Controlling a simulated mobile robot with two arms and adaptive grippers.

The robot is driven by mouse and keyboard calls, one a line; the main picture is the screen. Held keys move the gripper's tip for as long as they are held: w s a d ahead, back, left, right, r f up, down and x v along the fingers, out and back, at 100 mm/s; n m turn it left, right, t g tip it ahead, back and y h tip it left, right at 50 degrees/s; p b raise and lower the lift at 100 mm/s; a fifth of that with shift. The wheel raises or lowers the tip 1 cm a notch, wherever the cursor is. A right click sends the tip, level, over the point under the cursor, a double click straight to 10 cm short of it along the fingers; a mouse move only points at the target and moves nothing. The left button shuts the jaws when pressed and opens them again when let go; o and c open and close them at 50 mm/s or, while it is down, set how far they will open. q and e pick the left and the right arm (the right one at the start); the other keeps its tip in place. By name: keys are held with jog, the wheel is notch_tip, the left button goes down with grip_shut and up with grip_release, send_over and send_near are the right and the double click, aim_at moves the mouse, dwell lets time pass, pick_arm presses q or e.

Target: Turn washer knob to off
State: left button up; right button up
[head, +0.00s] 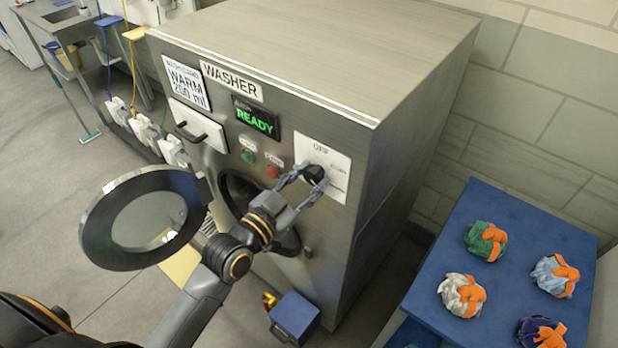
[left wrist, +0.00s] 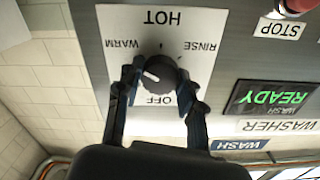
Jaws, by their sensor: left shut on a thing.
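The washer knob (head: 314,174) is a round black dial on a white panel at the washer's upper right. In the left wrist view, which is upside down, the knob (left wrist: 162,76) has a white mark on its left side, between the WARM and OFF labels. The OFF label (left wrist: 159,99) is below the knob there. My left gripper (head: 304,182) is shut on the knob, with one finger on each side; it also shows in the left wrist view (left wrist: 159,80). My right gripper is not in view.
The steel washer (head: 310,45) has a lit READY display (head: 257,120) and green and red buttons. Its round door (head: 100,222) stands open beside my left arm. A blue table (head: 505,232) with several tied bundles is at the right. A blue box (head: 294,315) sits below.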

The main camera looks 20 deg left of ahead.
pick_arm(q)
jog(key=shift+n, duration=0.3)
jog(key=n+p, duration=0.2)
jog(key=n, duration=0.1)
jog(key=shift+r+n, duration=0.15)
jog(key=shift+n, duration=0.15)
jog(key=shift+n+p, duration=0.45)
jog(key=shift+n, duration=0.45)
jog(key=n, duration=0.2)
jog(key=shift+n+p, duration=0.3)
jog(key=shift+n, duration=0.1)
jog(key=n, duration=0.3)
jog(key=shift+n, duration=0.3)
jog(key=n, duration=0.3)
jog(key=shift+a+n, duration=0.1)
jog(key=shift+n, duration=0.3)
jog(key=n, duration=0.4)
jog(key=shift+n, duration=1.8)
